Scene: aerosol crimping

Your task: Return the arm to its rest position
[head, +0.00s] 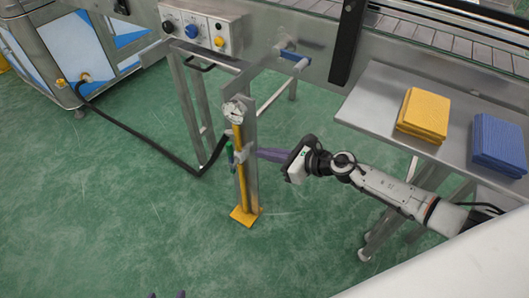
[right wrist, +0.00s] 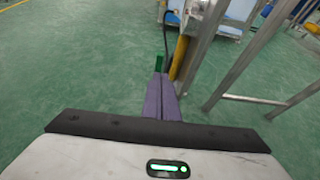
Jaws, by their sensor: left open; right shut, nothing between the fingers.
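My right arm reaches in from the right in the head view. Its gripper (head: 259,153) has purple fingers, shut and empty, pointing left at the upright post with the gauge. In the right wrist view the two fingers (right wrist: 161,80) lie together, with nothing between them. Their tips are close to a green handle (right wrist: 160,48) and a yellow tube (right wrist: 179,57); I cannot tell if they touch.
The gauge (head: 234,111) tops the post, which stands on a yellow foot (head: 245,216). A control box (head: 202,30) and conveyor frame lie behind. A steel side table (head: 376,98) at right bears yellow cloths (head: 424,113) and blue cloths (head: 499,142).

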